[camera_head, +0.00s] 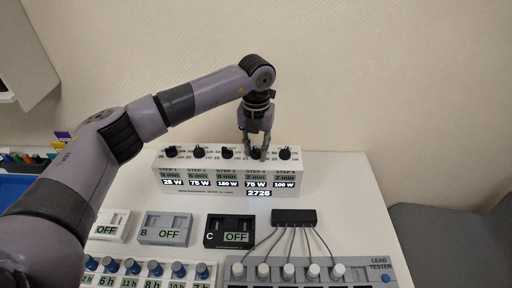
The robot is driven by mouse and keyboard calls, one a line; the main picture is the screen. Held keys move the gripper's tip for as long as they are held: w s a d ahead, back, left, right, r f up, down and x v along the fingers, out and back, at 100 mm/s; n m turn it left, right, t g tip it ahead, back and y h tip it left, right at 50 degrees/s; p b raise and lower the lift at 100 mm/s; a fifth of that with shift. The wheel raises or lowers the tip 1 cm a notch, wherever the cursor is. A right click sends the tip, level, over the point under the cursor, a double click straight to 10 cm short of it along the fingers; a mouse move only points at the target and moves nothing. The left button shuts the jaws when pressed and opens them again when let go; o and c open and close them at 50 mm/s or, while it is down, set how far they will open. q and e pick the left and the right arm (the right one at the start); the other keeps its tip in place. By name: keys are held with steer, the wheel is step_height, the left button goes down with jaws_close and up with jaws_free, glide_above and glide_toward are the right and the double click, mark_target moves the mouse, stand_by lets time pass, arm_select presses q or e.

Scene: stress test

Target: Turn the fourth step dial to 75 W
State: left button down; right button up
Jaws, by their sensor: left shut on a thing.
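The white stress test unit (228,177) stands at the back of the table. A row of black step dials runs along its top. My left gripper (256,153) points down and is shut on the fourth step dial (257,154), which its fingers partly hide. The display below the fourth dial (256,184) reads 75 W. The other displays read 25 W, 75 W, 150 W and, on the far right, what looks like 100 W. My right gripper is not in view.
Boxes marked OFF, a grey one (166,229) and a black one (229,232), lie in front of the unit. A black connector block (294,217) with cables leads to the lead tester (376,264). A knob panel (150,269) is at the front left. A grey chair (450,240) stands at right.

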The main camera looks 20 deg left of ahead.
mark_target(256, 149)
arm_select(q)
steer(key=shift+w+r, duration=0.1)
steer(key=shift+r, duration=0.05)
steer(key=c, duration=1.3)
jaws_free()
step_height(256, 149, up, 12)
steer(key=shift+f, duration=0.1)
